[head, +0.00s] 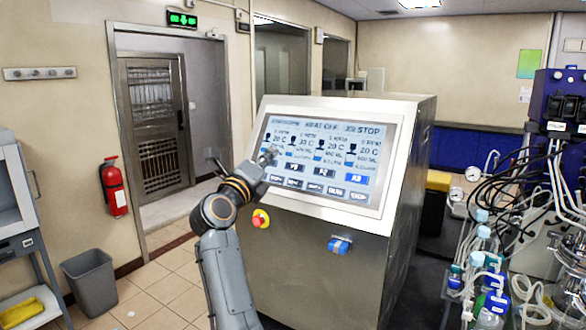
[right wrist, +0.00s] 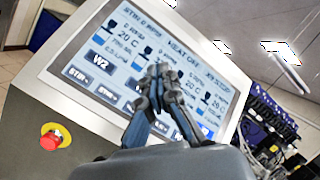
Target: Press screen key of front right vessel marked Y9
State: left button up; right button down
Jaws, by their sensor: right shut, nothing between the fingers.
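The control cabinet (head: 300,255) carries a tilted touch screen (head: 378,205), lit with several vessel columns, temperatures and keys. A bright blue key (head: 355,179) sits at the right of the vessel key row; its label is too small to read surely. A key marked W2 (right wrist: 100,62) shows in the right wrist view. I cannot make out the Y9 label. My right gripper (head: 270,154) is shut and empty, in front of the screen's left part. In the right wrist view its fingertips (right wrist: 163,72) overlap the screen's middle and hide keys; I cannot tell contact. My left gripper is not in view.
A red emergency button (head: 260,219) on yellow sits on the cabinet front below the screen. A blue part (head: 340,245) is further right. Tubing and bottles (head: 490,270) crowd the right side. A grey bin (head: 90,283) and open floor lie left.

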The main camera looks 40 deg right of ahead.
jog(key=w+d+f+b, duration=0.2)
jog(key=d+f, duration=0.2)
jog(key=d, duration=0.2)
jog(key=shift+w+d+b, duration=0.35)
jog(key=shift+b, duration=0.05)
jog(key=shift+w+d+f, duration=0.25)
jog(key=shift+d+f, duration=0.25)
jog(key=shift+d, duration=0.15)
dwell(2.1)
jog(key=shift+s+a+r+p, duration=0.3)
jog(key=shift+a+r+p, duration=0.15)
jog(key=shift+a, duration=0.2)
jog(key=a, duration=0.1)
jog(key=s+a+r+p, duration=0.1)
jog(key=a+r+p, duration=0.1)
jog(key=a, duration=0.1)
jog(key=shift+s+r, duration=0.2)
jog(key=shift+s, duration=0.1)
